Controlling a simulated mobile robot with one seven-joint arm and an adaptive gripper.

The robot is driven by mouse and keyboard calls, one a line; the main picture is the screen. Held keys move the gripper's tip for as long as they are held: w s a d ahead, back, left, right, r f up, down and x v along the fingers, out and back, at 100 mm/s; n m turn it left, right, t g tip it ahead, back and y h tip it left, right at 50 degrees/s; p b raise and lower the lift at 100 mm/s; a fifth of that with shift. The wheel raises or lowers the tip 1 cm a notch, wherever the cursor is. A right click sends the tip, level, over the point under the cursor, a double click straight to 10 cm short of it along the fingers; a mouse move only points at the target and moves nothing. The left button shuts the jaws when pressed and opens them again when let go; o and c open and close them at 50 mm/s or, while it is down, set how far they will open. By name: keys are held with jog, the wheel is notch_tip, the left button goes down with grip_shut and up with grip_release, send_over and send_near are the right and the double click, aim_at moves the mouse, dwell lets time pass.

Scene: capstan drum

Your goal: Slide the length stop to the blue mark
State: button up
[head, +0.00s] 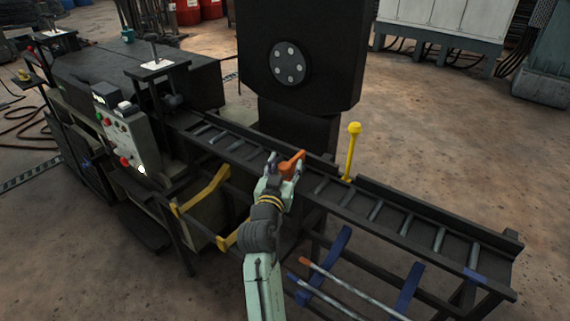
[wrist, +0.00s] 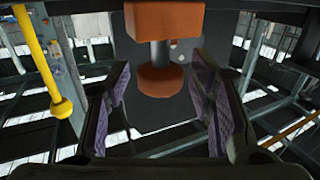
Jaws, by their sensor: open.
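The length stop (head: 291,166) is orange and sits on the roller track, about midway along it. In the wrist view its orange block (wrist: 165,20) is at the top, with a grey stem and a rounded orange knob (wrist: 160,82) below. My gripper (head: 281,168) is at the stop in the head view. In the wrist view my open gripper (wrist: 166,105) has its purple-padded fingers to either side of the knob, with gaps showing. The blue mark (head: 476,275) is a small patch near the track's right end, well away from the stop.
A yellow lever (head: 351,150) stands behind the track, right of the stop; it also shows in the wrist view (wrist: 42,60). Yellow brackets (head: 205,195) stick out at front left. The roller track (head: 405,222) looks clear between stop and mark.

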jog(key=shift+c, duration=0.2)
grip_shut()
dwell(0.5)
